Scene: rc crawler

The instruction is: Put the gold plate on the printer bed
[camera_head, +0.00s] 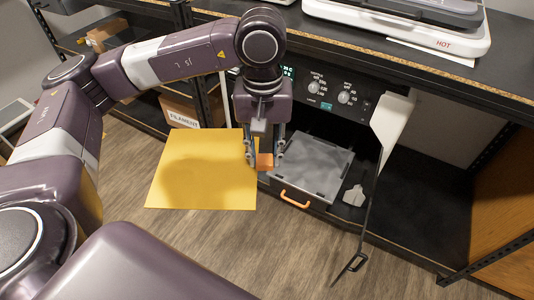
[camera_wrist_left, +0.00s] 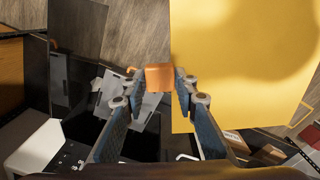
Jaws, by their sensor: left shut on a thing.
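The gold plate (camera_head: 205,165) is a thin yellow sheet, held over the floor in front of the printer. My left gripper (camera_head: 264,158) is shut on the orange block (camera_head: 264,163) at its right edge. In the left wrist view, the plate (camera_wrist_left: 245,60) spreads right from the orange block (camera_wrist_left: 160,77) between the fingertips (camera_wrist_left: 160,80). The printer bed (camera_head: 310,165) is a grey slab with an orange handle (camera_head: 296,199), just right of the gripper, inside the open printer. In the left wrist view the bed shows partly behind the fingers. My right gripper is not in view.
The printer's control panel (camera_head: 335,95) is above the bed. Its open door (camera_head: 392,125) stands out on the right. A small grey piece (camera_head: 353,195) lies right of the bed. A FILAMENT box (camera_head: 182,112) is on the shelf at left. A white machine (camera_head: 410,22) stands on top.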

